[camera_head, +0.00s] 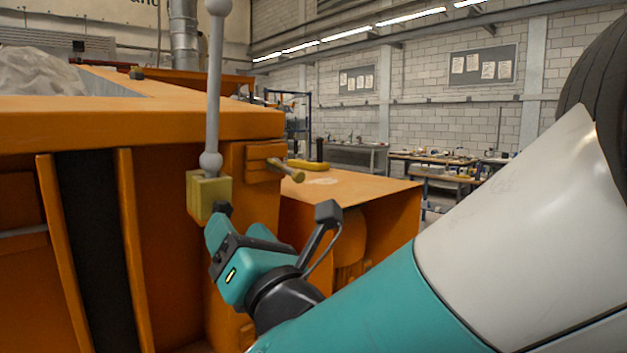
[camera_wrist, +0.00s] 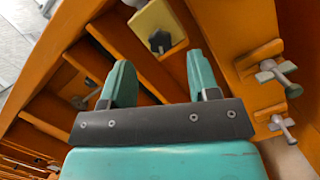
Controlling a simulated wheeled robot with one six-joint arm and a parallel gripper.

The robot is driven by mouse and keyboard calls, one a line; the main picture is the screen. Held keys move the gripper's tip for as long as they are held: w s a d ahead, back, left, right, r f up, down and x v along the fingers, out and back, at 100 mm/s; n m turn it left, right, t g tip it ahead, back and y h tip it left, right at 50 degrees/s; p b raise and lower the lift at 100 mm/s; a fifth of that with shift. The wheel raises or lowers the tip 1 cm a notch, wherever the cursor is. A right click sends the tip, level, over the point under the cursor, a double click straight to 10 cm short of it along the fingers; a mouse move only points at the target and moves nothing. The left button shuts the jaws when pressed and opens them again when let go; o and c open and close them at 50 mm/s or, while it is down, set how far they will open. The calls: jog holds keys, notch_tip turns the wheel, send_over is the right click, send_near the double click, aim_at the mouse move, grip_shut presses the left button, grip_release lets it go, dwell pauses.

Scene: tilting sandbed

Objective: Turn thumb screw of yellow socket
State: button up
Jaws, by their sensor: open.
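The yellow socket (camera_head: 208,192) is a small block on the corner of the orange sandbed frame (camera_head: 150,126). A grey rod (camera_head: 214,90) with ball ends stands upright from its top. The dark thumb screw (camera_head: 222,208) sticks out of the socket's near side. In the wrist view the yellow socket (camera_wrist: 178,20) is at the top centre, and the black star-shaped thumb screw (camera_wrist: 160,42) shows on its face. My gripper (camera_head: 238,228) is just below and right of the screw. In the wrist view my teal fingers (camera_wrist: 160,72) are spread apart and empty, with the screw beyond the gap between their tips.
A T-handled bolt (camera_head: 290,172) juts out right of the socket; wrist view shows T-handled bolts (camera_wrist: 275,76) right of the fingers. An orange panel (camera_head: 350,188) extends to the right. Workbenches (camera_head: 430,160) stand far behind.

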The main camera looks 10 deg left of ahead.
aim_at(225, 210)
jog(key=p+x, duration=0.2)
jog(key=x, duration=0.1)
jog(key=shift+w+a+r, duration=0.15)
jog(key=shift+w+r, duration=0.1)
jog(key=shift+r, duration=0.05)
jog(key=shift+w+a+p, duration=0.3)
jog(key=shift+a+p, duration=0.05)
jog(key=shift+p, duration=0.1)
jog(key=c, duration=0.9)
